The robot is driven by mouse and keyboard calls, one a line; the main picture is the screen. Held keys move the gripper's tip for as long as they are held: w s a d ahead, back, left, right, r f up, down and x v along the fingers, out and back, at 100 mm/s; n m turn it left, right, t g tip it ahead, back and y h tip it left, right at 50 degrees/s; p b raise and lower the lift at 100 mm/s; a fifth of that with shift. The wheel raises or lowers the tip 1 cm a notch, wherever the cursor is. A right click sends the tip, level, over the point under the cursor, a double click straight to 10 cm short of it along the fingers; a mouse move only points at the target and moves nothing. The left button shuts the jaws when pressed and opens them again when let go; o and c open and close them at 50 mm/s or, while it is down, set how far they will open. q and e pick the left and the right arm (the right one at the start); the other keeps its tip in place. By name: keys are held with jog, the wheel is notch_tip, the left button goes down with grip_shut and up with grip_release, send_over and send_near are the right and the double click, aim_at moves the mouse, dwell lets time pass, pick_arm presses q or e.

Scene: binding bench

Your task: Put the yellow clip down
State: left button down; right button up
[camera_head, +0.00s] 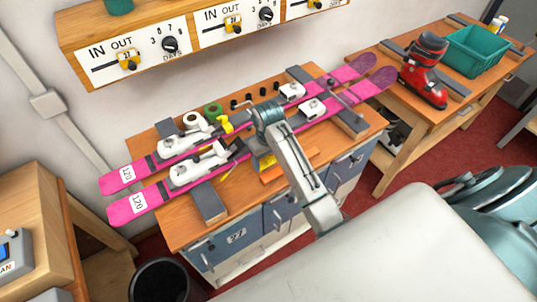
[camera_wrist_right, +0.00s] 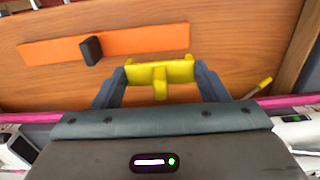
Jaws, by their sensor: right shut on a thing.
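The yellow clip (camera_wrist_right: 160,72) is between the two fingers of my right gripper (camera_wrist_right: 160,88) in the right wrist view. In the head view my right gripper (camera_head: 262,153) points down at the front part of the ski bench, beside the near pink ski, and the yellow clip (camera_head: 266,162) shows at its tips. The gripper is shut on the clip. Bare wood lies below the clip; I cannot tell whether the clip touches it. My left gripper is not in view.
An orange strip (camera_head: 289,166) lies on the wooden bench (camera_wrist_right: 200,30) near the clip, with a black block (camera_wrist_right: 91,50) at it. A pencil (camera_wrist_right: 258,88) lies on the other side. Two pink skis (camera_head: 133,205) with white bindings span the bench. Another yellow piece (camera_head: 225,125) sits further back.

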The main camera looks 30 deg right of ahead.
aim_at(268, 158)
jog(key=shift+w+d, duration=0.7)
jog(key=shift+w, duration=0.35)
jog(key=shift+w+d+p, duration=0.1)
jog(key=shift+w+p, duration=0.15)
jog(key=shift+p, duration=0.3)
notch_tip(268, 158, down, 3)
jog(key=shift+r+p, duration=0.1)
jog(key=shift+p, duration=0.6)
jog(key=shift+f, duration=0.35)
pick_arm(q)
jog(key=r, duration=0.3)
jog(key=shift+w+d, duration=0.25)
pick_arm(e)
jog(key=shift+f, duration=0.1)
jog(key=shift+f, duration=0.1)
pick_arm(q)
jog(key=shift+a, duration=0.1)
pick_arm(e)
jog(key=o, duration=1)
